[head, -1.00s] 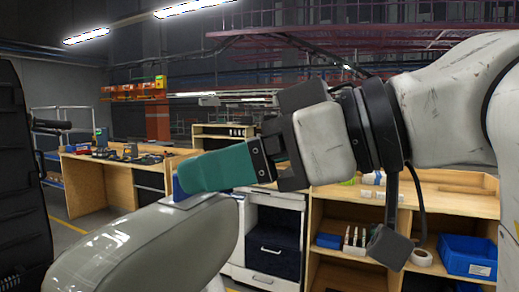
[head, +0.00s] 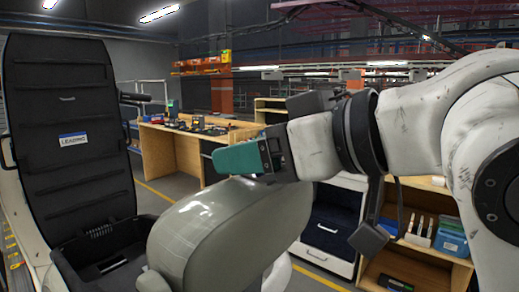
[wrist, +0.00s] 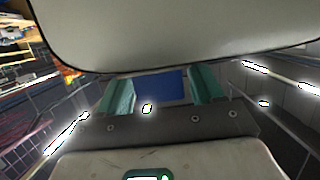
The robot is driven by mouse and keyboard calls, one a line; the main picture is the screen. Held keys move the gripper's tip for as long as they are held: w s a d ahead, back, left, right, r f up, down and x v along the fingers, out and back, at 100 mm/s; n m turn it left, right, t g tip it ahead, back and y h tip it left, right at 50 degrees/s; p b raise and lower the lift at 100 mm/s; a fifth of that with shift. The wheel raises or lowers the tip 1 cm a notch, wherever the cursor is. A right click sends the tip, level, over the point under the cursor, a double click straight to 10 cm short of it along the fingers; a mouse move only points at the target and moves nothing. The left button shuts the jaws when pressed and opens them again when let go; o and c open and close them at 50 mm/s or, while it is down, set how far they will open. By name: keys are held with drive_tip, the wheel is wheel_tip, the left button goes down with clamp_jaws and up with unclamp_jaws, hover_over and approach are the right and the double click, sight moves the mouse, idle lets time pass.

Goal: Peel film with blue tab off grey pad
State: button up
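The grey pad (head: 230,225) is a large rounded, glossy body at lower centre in the head view. It also fills the top of the wrist view (wrist: 180,35). My gripper (head: 217,161) reaches in from the right, its teal fingers by the pad's top edge. In the wrist view my gripper (wrist: 162,90) has its two teal fingers apart. The blue tab (wrist: 160,86) shows between them; I cannot tell whether they touch it. In the head view the tab is hidden now. The clear film cannot be told from the pad's shine.
A tall black panel (head: 72,130) with a white label stands at the left, close to the pad. Behind are a wooden workbench (head: 185,150), a white drawer cabinet (head: 328,238) and wooden shelves with a blue bin (head: 452,236). Floor shows between the benches.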

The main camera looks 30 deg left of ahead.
drive_tip(key=c, duration=0.8)
drive_tip(key=shift+s+d+r+p, duration=0.3)
drive_tip(key=shift+s+r+p, duration=0.25)
drive_tip(key=shift+r+p, duration=0.55)
drive_tip(key=shift+s+d+r+p, duration=0.35)
drive_tip(key=shift+s+r+p, duration=0.2)
drive_tip(key=shift+r+p, duration=0.5)
drive_tip(key=shift+s+d+r+p, duration=0.3)
drive_tip(key=shift+s+r+p, duration=0.4)
drive_tip(key=shift+r, duration=0.7)
drive_tip(key=shift+c, duration=0.2)
drive_tip(key=shift+w, duration=0.15)
drive_tip(key=s+d+r+p, duration=0.2)
drive_tip(key=s+r+p, duration=0.1)
drive_tip(key=r, duration=0.4)
drive_tip(key=shift+s+p, duration=0.15)
drive_tip(key=shift+p, duration=0.7)
drive_tip(key=shift+r, duration=0.1)
